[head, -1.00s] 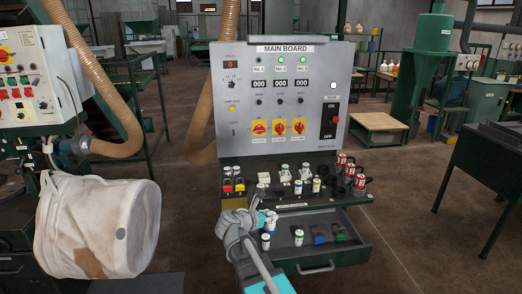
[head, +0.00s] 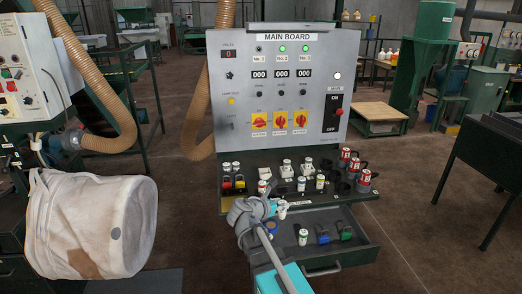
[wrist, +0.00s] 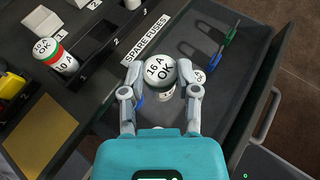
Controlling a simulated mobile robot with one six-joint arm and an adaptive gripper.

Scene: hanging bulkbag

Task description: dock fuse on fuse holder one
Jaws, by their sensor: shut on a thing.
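In the head view my gripper (head: 276,208) holds this fuse (head: 282,211) over the back of the open drawer, just in front of the board's lower shelf. In the wrist view, labels "1" (wrist: 84,57) and "2" (wrist: 116,42) mark the front edge of a black holder strip (wrist: 92,38) at upper left. I cannot tell whether the slot at label 1 is empty. A fuse with red and green bands (wrist: 62,60) stands beside label 1.
The open spare-fuses drawer (head: 342,264) lies below my gripper, with another fuse (head: 303,237) and blue and green padlocks (wrist: 229,42) in it.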

